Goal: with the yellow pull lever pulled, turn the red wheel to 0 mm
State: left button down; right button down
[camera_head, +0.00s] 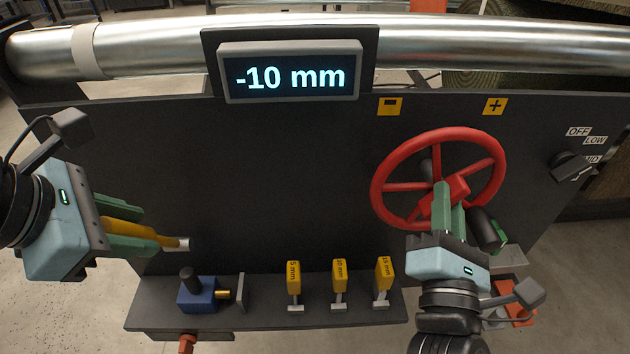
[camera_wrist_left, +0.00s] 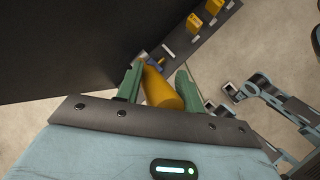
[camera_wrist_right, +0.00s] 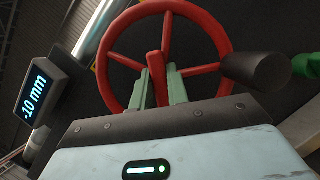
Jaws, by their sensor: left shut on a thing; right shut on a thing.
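The display (camera_head: 291,77) at the top of the dark panel reads "-10 mm". The yellow pull lever (camera_head: 128,233) sticks out at the panel's left, and my left gripper (camera_head: 150,243) is shut on it. It also shows between the green fingers in the left wrist view (camera_wrist_left: 162,90). The red wheel (camera_head: 497,170) is on the panel's right side. My right gripper (camera_head: 444,196) is shut on a red part of the wheel near its hub, which also shows in the right wrist view (camera_wrist_right: 156,75). The wheel's dark handle (camera_wrist_right: 258,68) is right of the fingers.
A ledge (camera_head: 265,318) below the panel carries a blue block (camera_head: 198,294) and several yellow tags, including the 5 mm one (camera_head: 293,272). Yellow minus (camera_head: 390,106) and plus (camera_head: 495,106) signs sit above the wheel. A black selector knob (camera_head: 572,166) is at the far right.

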jog(key=shift+d+m, duration=0.3)
jog(key=c, duration=1.4)
grip_release()
jog(key=shift+o, duration=0.2)
jog(key=shift+a, duration=0.1)
notch_tip(320, 180, up, 10)
